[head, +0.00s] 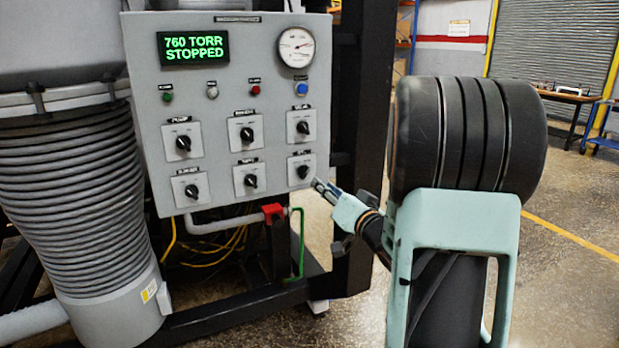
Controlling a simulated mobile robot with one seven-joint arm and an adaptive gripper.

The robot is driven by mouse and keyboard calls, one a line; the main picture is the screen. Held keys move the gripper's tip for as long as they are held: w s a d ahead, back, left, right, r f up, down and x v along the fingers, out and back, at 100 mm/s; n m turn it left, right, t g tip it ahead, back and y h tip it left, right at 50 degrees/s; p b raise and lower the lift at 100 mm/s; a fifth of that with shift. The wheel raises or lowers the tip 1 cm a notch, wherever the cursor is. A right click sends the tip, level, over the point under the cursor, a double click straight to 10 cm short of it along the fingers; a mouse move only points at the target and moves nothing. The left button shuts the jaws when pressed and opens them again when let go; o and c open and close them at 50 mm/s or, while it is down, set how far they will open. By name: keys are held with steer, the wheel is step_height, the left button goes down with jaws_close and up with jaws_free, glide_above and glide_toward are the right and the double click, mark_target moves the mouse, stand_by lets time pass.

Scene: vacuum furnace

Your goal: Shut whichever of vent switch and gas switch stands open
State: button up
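The grey control panel (225,90) carries two rows of black rotary switches on white plates. Their small labels are too blurred to read surely, so I cannot tell by name which are the vent and gas switches. The lower middle switch (250,181) and the lower right switch (303,172) sit side by side; their exact pointer settings are too small to tell. My gripper (317,184) is just right of and below the lower right switch, its fingers pointing at the panel. It appears apart from the knob. The fingers are seen edge-on, with nothing visible in them.
The green display (193,48) reads 760 TORR STOPPED. A round gauge (297,47) and several push buttons sit above the switches. A dark frame post (362,130) stands behind my gripper.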

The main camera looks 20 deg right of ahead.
mark_target(307, 173)
steer(key=w, duration=0.9)
steer(key=shift+w+a, duration=0.2)
steer(key=shift+w, duration=0.1)
jaws_close()
